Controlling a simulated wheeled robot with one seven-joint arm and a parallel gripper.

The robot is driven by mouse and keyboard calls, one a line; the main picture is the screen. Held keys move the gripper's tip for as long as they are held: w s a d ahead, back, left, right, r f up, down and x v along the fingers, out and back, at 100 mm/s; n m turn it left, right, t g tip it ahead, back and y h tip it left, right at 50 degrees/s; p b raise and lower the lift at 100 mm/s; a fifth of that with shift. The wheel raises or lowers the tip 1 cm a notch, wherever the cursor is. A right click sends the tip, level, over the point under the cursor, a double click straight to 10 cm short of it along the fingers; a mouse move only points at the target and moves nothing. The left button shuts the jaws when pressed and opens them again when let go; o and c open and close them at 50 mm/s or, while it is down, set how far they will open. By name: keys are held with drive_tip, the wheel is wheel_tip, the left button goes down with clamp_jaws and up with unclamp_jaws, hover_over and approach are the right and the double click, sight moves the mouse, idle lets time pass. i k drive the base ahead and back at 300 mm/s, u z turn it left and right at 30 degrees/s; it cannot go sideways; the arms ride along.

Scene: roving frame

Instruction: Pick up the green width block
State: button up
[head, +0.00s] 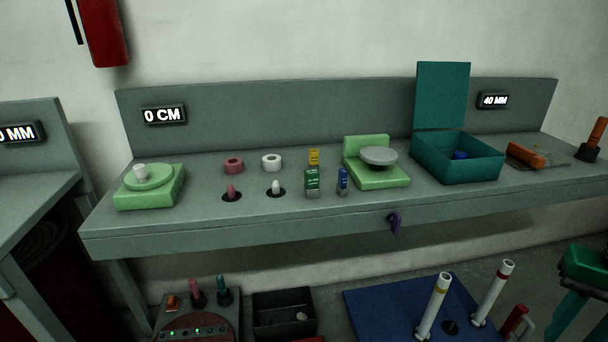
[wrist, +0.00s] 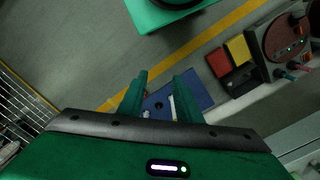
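The green width block (head: 312,178) stands on the grey workbench in the head view, with pale markings on its front and a grey lower part. A yellow block (head: 314,157) is just behind it and a smaller blue block (head: 343,180) is to its right. My gripper (wrist: 162,75) shows in the wrist view with its two dark green fingers apart and nothing between them. It is over the floor area, away from the bench top. The green block is not seen in the wrist view.
The workbench (head: 230,232) also holds a green scale (head: 150,196), pink and white rings, pegs, a green stand with a grey disc (head: 379,156) and an open teal box (head: 458,165). White posts rise from a blue board (head: 385,318) below.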

sight(312, 176)
drive_tip(key=z, duration=0.05)
drive_tip(key=i, duration=1)
